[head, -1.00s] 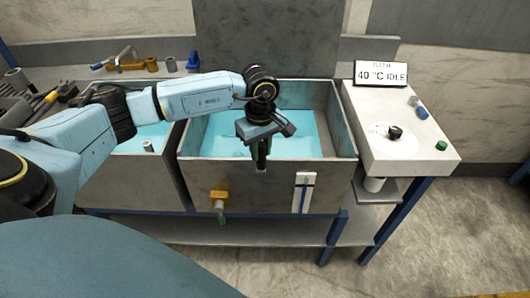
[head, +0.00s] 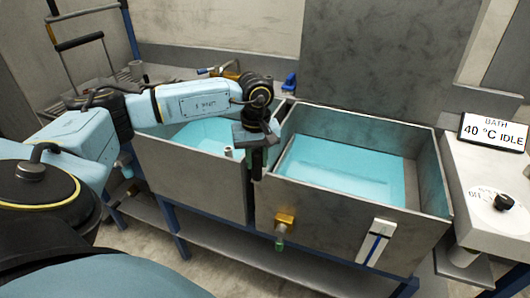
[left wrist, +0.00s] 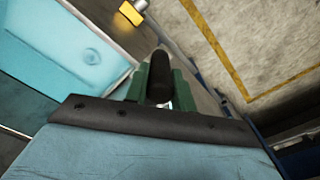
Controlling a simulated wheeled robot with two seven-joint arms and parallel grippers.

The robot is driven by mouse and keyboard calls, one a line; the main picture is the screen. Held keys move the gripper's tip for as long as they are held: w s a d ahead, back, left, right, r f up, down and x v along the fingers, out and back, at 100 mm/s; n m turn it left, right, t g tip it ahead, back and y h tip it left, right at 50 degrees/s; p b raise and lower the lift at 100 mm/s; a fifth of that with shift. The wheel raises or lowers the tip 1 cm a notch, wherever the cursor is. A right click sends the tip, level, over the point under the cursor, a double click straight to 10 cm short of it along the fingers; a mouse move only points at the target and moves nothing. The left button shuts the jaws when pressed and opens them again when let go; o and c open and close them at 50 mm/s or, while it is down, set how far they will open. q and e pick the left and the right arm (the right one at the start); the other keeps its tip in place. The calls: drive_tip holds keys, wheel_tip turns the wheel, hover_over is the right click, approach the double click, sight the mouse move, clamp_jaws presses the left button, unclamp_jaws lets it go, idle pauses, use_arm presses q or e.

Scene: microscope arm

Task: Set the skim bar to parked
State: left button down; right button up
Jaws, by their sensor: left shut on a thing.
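My left gripper (head: 257,168) is at the front left corner of the right-hand bath (head: 330,205), where it meets the left-hand tank, pointing down. In the left wrist view, its green fingers (left wrist: 161,92) are shut on a dark, rounded grip (left wrist: 159,72), which is probably the skim bar's handle. The rest of the bar is hidden or cannot be told apart in these views. My right gripper is not in view.
A brass valve (head: 285,220) and a white strip gauge (head: 376,242) are on the bath's front wall. A control box with a dial (head: 504,202) and a sign reading "BATH 40 °C IDLE" (head: 494,132) stand at right. A blue object (head: 290,82) stands behind the tanks.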

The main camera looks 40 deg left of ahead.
use_arm(q)
drive_tip(key=shift+a+r, duration=0.1)
drive_tip(key=shift+a, duration=0.15)
drive_tip(key=c, duration=1.2)
unclamp_jaws()
drive_tip(key=shift+s+a, duration=0.1)
drive_tip(key=shift+o, duration=0.2)
wheel_tip(320, 180, up, 13)
drive_tip(key=shift+r+p, duration=0.15)
drive_tip(key=shift+p, duration=0.2)
